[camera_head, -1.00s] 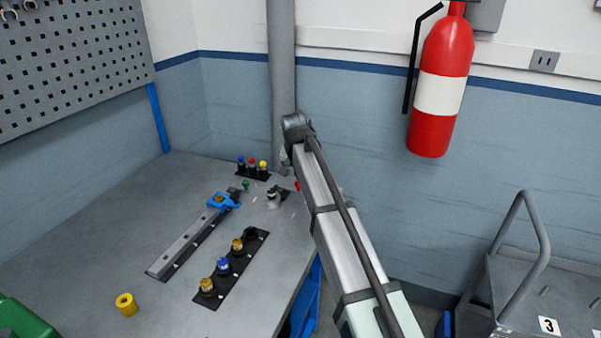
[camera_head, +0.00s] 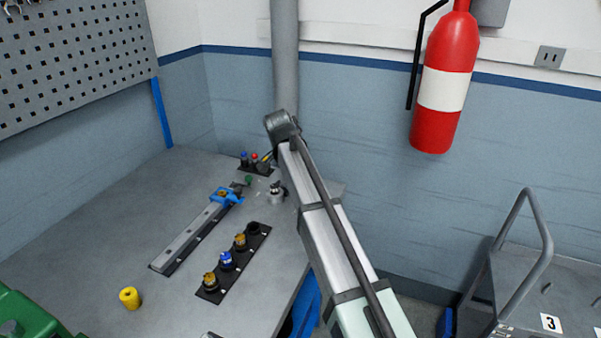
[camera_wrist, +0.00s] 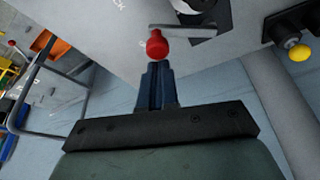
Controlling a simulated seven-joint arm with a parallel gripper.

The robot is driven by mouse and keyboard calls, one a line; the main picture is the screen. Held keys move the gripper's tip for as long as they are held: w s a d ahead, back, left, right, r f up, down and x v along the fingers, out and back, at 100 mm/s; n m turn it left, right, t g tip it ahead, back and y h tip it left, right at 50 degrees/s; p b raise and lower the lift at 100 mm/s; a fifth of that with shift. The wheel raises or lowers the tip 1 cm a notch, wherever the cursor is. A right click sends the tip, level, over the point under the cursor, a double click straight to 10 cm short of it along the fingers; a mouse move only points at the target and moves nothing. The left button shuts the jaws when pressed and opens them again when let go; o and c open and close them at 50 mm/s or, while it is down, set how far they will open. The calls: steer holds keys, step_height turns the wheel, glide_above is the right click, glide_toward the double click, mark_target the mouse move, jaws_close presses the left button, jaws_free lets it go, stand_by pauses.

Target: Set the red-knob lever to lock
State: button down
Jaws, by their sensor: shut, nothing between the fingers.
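The red knob (camera_wrist: 157,44) is at the end of a short grey lever arm (camera_wrist: 188,31) in the wrist view. The arm reaches left from a round pivot (camera_wrist: 197,8), cut off by the top edge. My gripper (camera_wrist: 156,66) is shut and empty, its fingertips close to the red knob; I cannot tell whether they touch. In the head view the lever's metal post (camera_head: 276,193) stands beside my arm, which hides the red knob and gripper.
A yellow knob (camera_wrist: 299,52) on a black mount is at right in the wrist view. On the bench (camera_head: 110,225) are a blue clamp on a rail (camera_head: 190,238), a black strip with several fittings (camera_head: 211,292) and a yellow cylinder (camera_head: 130,298). A grey pipe (camera_head: 285,60) rises behind.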

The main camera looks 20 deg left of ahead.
steer(key=shift+s+a, duration=0.3)
steer(key=shift+s, duration=0.25)
steer(key=shift+s+a, duration=0.3)
steer(key=shift+s, duration=0.25)
steer(key=shift+s+a, duration=0.2)
steer(key=shift+w+d+r, duration=0.1)
steer(key=shift+w+d, duration=0.3)
steer(key=shift+w+d+r, duration=0.2)
steer(key=shift+w+d, duration=0.8)
steer(key=w+a+v, duration=0.1)
steer(key=v, duration=0.9)
steer(key=shift+w, duration=0.1)
